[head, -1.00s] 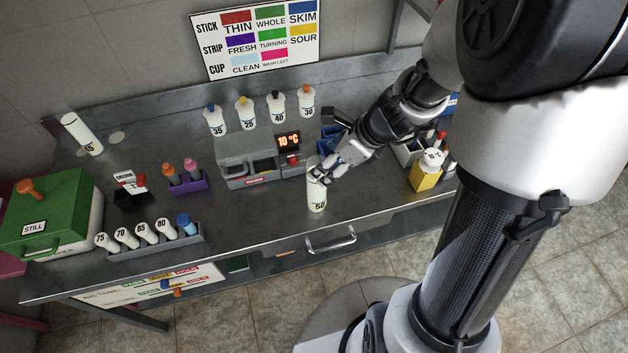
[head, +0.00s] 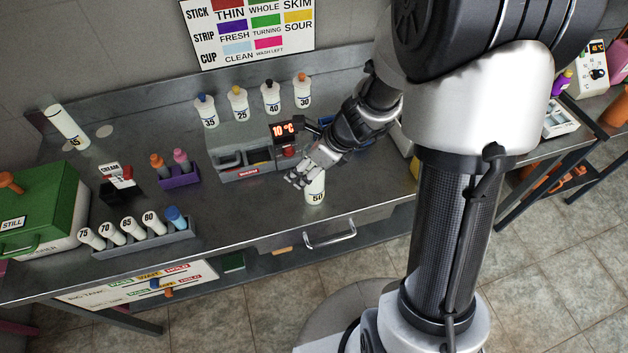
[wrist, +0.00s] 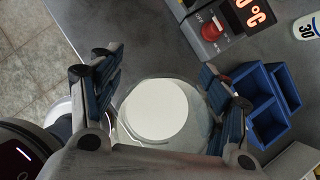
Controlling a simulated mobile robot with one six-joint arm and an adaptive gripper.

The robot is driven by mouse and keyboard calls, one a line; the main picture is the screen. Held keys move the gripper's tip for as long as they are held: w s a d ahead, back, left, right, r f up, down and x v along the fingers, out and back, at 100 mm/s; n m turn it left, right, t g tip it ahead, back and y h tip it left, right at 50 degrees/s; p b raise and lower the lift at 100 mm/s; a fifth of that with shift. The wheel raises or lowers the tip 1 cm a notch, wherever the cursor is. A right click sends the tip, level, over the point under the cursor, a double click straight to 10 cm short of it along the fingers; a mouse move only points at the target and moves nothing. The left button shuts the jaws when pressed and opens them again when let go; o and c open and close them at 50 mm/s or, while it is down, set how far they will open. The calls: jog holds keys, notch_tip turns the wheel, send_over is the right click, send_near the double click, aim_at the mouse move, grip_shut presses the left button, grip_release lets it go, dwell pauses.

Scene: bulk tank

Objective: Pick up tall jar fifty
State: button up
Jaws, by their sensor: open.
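The tall white jar marked 50 (head: 316,190) stands upright on the steel bench near its front edge, in front of the device reading 10 °C. My gripper (head: 303,176) is at the jar's upper part in the head view and hides some of it. In the wrist view, the jar's round white top (wrist: 155,110) lies between the two spread fingers of my gripper (wrist: 160,95). The fingers are open, with visible gaps to the white top on both sides.
The device (head: 247,160) stands just behind the jar. Bottles 35, 25, 40 and 30 (head: 271,97) line the back. A blue bin (wrist: 265,100) is close to one finger. A rack of numbered tubes (head: 140,240) and a green box (head: 40,205) are at left.

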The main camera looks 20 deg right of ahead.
jog(key=shift+r, duration=0.1)
jog(key=shift+c, duration=0.2)
jog(key=c, duration=1.6)
jog(key=shift+o, duration=0.2)
jog(key=shift+r, duration=0.15)
